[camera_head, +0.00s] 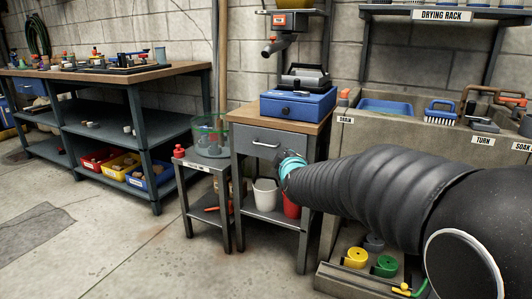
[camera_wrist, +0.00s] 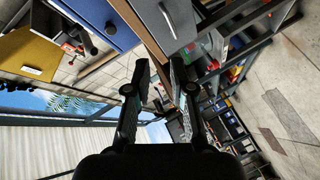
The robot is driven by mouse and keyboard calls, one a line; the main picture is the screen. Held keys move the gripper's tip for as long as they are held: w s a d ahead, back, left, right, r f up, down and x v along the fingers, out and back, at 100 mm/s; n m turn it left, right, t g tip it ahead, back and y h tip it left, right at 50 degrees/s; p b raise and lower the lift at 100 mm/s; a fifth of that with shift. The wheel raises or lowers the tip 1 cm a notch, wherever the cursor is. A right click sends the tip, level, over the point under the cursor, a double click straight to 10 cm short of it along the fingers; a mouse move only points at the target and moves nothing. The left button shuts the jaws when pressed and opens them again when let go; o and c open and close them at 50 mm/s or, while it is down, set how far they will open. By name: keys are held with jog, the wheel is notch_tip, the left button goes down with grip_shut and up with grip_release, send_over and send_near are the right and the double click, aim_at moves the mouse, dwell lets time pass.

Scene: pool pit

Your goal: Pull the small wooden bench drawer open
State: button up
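The small wooden bench (camera_head: 318,125) has a wooden top and a grey drawer front (camera_head: 252,143) with a pale bar handle (camera_head: 266,145). The drawer looks shut, flush with the frame. In the wrist view the grey drawer front (camera_wrist: 178,12) and its handle (camera_wrist: 166,22) show tilted at the top. My gripper (camera_wrist: 158,76) is open, with an empty gap between its two dark fingers. The handle lies beyond the fingertips, apart from them.
A blue case (camera_head: 300,103) stands on the bench top. A white bucket (camera_head: 265,193) and a red one (camera_head: 291,207) are on its lower shelf. A small side table (camera_head: 201,161) stands left, a concrete sink (camera_head: 385,142) right. Open floor lies in front.

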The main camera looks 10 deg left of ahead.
jog(key=w+a+f+n+t+b, duration=0.1)
jog(key=w+a+f+n+t, duration=0.1)
jog(key=w+a+f, duration=0.25)
jog(key=n+t+h+b, duration=0.2)
jog(key=n, duration=0.1)
send_near(262, 145)
jog(key=w, duration=0.7)
jog(key=w+r, duration=0.1)
jog(key=w, duration=0.2)
jog(key=shift+w+a, duration=0.25)
grip_shut()
